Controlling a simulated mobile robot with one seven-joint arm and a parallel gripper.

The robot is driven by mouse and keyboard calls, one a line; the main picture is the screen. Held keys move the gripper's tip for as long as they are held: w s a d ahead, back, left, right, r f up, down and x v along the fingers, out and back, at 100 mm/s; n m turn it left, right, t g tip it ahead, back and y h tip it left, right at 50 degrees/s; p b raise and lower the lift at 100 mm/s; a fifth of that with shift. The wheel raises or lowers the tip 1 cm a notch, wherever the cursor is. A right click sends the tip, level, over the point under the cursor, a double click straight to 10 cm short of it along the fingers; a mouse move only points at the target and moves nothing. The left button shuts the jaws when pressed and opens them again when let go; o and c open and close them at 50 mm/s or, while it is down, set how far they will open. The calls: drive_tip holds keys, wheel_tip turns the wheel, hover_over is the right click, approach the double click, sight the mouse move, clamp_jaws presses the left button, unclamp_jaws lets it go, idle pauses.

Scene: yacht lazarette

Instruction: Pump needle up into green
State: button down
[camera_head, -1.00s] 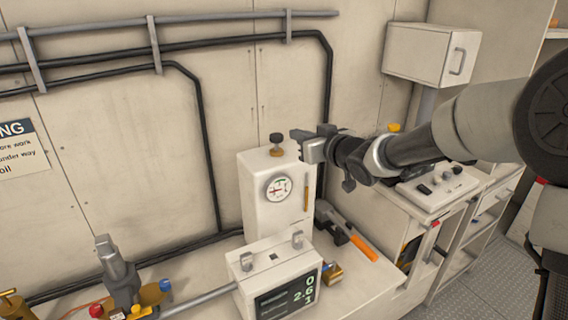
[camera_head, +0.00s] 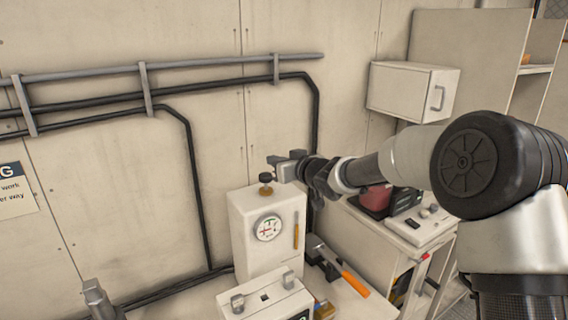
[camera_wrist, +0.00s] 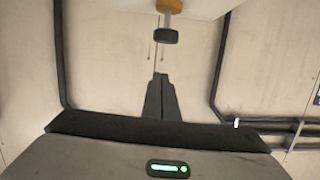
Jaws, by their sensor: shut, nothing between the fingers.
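A white pump unit (camera_head: 248,232) stands on the bench against the wall. Its round gauge (camera_head: 268,228) has a white dial with red and green marks; the needle is too small to read for certain. A dark knob on a brass stem (camera_head: 265,178) stands up from the unit's top. It also shows in the wrist view, upside down, as the dark knob (camera_wrist: 166,36). My gripper (camera_head: 271,160) is shut and empty, just above the knob with a small gap. Its closed fingertips (camera_wrist: 160,78) point at the wall in the wrist view, apart from the knob.
A white box with hooks (camera_head: 265,298) stands in front of the unit. An orange-handled tool (camera_head: 354,283) lies at its right. A wall cabinet (camera_head: 412,90) and a control panel (camera_head: 425,226) are farther right. Pipes (camera_head: 160,100) run along the wall.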

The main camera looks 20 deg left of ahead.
sight(266, 178)
drive_tip(key=f, duration=0.1)
drive_tip(key=w+a+f, duration=0.1)
drive_tip(key=a+f, duration=0.1)
drive_tip(key=shift+w, duration=0.3)
drive_tip(key=shift+f, duration=0.8)
wheel_tip(266, 178, down, 4)
drive_tip(key=b, duration=0.2)
drive_tip(key=shift+r+b, duration=0.15)
drive_tip(key=shift+b, duration=0.25)
drive_tip(key=shift+s, duration=0.1)
